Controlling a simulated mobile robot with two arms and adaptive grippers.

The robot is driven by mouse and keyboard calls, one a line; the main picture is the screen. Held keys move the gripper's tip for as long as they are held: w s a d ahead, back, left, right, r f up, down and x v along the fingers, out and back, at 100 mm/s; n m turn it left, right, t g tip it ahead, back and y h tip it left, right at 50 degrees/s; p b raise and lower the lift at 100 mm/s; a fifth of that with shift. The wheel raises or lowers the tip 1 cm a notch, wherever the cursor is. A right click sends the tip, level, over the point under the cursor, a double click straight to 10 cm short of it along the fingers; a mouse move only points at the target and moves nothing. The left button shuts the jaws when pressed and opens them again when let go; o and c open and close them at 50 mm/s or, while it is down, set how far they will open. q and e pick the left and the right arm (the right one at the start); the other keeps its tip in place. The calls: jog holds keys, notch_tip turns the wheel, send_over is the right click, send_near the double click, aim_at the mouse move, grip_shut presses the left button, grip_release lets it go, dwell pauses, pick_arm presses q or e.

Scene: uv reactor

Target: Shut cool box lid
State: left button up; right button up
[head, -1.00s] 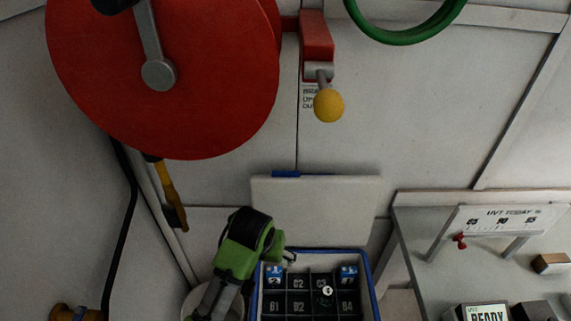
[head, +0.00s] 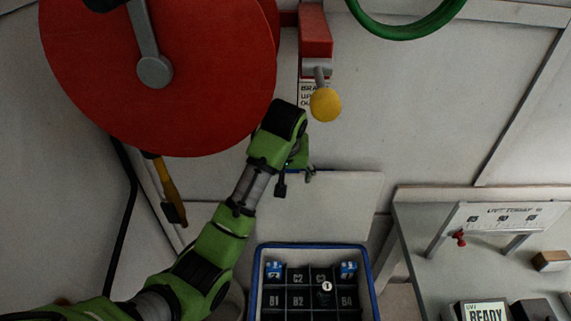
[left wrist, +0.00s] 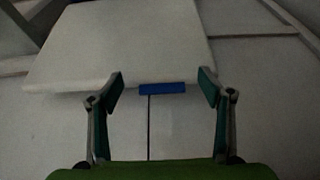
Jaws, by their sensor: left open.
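The cool box (head: 374,275) has a blue rim and stands at the bottom centre of the head view. Its white lid (head: 340,205) is open and raised at the far side of the box. The lid also shows in the left wrist view (left wrist: 130,45), with a blue tab (left wrist: 162,89) on its edge. My left gripper (head: 309,174) is at the lid's upper edge, mostly hidden by its own wrist. In the left wrist view it is open, and the tab appears between its fingertips (left wrist: 162,84). Contact cannot be told. My right gripper is not in view.
A large red disc (head: 150,95) and a red bracket with a yellow knob (head: 325,104) are on the wall above. A grey bench (head: 420,225) with a READY display (head: 483,314) is on the right. Black labelled compartments (head: 298,298) fill the box.

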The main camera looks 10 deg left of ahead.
pick_arm(q)
jog(key=w, duration=0.1)
jog(key=w+p, duration=0.1)
jog(key=w+a, duration=0.1)
jog(key=w, duration=0.1)
jog(key=shift+w+r+p, duration=0.1)
jog(key=shift+r+p, duration=0.15)
jog(key=shift+p, duration=0.1)
jog(key=shift+w+f+p, duration=0.35)
jog(key=shift+f+p, duration=0.15)
jog(key=shift+f, duration=0.15)
jog(key=shift+f, duration=0.1)
jog(key=c, duration=1.6)
